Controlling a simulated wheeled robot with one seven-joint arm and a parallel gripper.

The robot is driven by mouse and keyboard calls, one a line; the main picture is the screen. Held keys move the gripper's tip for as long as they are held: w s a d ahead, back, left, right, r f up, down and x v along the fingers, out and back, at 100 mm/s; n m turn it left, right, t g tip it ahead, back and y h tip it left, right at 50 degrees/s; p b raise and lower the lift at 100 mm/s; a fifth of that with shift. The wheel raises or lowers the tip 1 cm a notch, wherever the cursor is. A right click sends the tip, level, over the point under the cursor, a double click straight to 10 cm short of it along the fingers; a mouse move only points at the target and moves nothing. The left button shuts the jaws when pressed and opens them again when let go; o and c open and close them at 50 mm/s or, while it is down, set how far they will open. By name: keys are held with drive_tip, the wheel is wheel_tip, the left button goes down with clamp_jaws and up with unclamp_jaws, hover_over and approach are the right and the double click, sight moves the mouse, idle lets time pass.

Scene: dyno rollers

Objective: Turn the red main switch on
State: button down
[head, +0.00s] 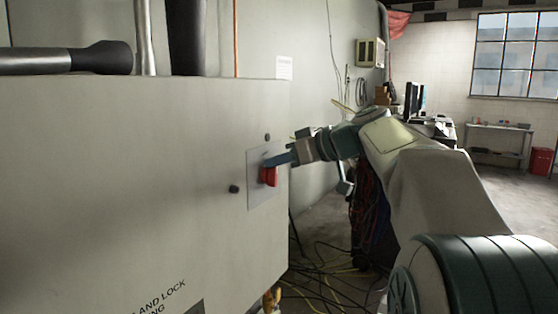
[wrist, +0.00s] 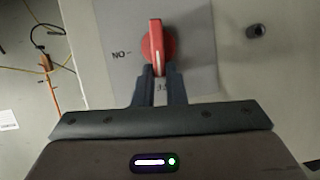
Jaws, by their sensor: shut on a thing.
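The red main switch (head: 268,176) is a rotary knob on a pale plate (head: 258,197) on the front of the large grey cabinet. In the wrist view the red switch (wrist: 156,45) has a raised handle with a white line, lying vertical in the picture. The line points down at a label partly hidden between the fingers. The ON mark (wrist: 121,55) shows upside down to the left of the knob. My gripper (head: 277,160) is at the switch in the head view. In the wrist view my gripper (wrist: 160,72) is shut on the handle's lower end.
The grey cabinet (head: 120,190) fills the left, with dark round studs (head: 234,189) near the plate. Loose cables (head: 325,265) lie on the floor right of the cabinet. A bench (head: 497,128) and a red bin (head: 541,161) stand far back right.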

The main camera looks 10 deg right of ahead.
drive_tip(key=shift+w+d+f+m+g+y+p, duration=0.5)
drive_tip(key=shift+m+y, duration=0.6)
drive_tip(key=shift+m, duration=1.05)
drive_tip(key=shift+w+d+f+m+g+y+p, duration=0.3)
drive_tip(key=shift+f+m+y+p, duration=0.6)
drive_tip(key=shift+m, duration=1.3)
drive_tip(key=shift+w+d+f+m+g+y+p, duration=0.15)
drive_tip(key=shift+w+d+f+m+g+y, duration=0.2)
drive_tip(key=shift+m+y, duration=1.4)
drive_tip(key=shift+f+m+h, duration=0.1)
drive_tip(key=shift+m+h, duration=0.3)
drive_tip(key=shift+h, duration=0.05)
drive_tip(key=c, duration=1.5)
unclamp_jaws()
drive_tip(key=shift+d, duration=0.1)
